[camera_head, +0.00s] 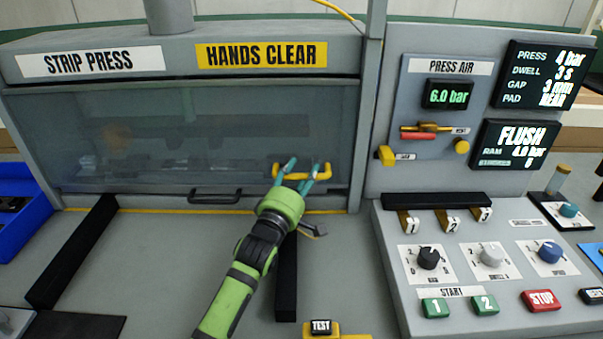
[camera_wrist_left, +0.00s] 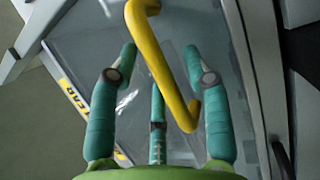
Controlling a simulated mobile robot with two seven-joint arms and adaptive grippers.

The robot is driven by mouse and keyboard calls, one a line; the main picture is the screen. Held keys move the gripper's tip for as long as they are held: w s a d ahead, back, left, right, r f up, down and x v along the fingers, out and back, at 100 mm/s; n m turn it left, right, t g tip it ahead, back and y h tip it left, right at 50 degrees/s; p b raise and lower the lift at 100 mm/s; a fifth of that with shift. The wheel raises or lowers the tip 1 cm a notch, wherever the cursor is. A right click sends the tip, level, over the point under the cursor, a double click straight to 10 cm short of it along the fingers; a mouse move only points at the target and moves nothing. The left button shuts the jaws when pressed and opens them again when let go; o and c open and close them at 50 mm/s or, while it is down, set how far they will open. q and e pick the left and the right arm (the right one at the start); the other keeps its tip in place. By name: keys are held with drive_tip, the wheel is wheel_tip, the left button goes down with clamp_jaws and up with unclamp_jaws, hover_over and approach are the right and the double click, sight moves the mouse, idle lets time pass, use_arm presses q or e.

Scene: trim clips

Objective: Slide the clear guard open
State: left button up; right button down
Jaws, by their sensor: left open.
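The clear guard (camera_head: 150,140) is a see-through panel across the front of the strip press, with its lower edge down near the bench. A yellow handle (camera_head: 318,168) is at its lower right. I cannot tell whether a finger touches the handle. My right gripper is not in view.
A dark grip (camera_head: 215,196) sits below the guard. Two black rails (camera_head: 75,250) lie on the bench. A control panel (camera_head: 480,265) with knobs and buttons stands at right. A blue bin (camera_head: 20,205) is at left. A TEST button (camera_head: 321,327) is in front.

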sight(301, 93)
use_arm(q)
drive_tip(key=shift+w, duration=0.1)
clamp_jaws()
wheel_tip(301, 93, up, 19)
drive_tip(key=p, duration=1.4)
drive_tip(key=shift+r+p, duration=0.15)
drive_tip(key=shift+p, duration=0.15)
unclamp_jaws()
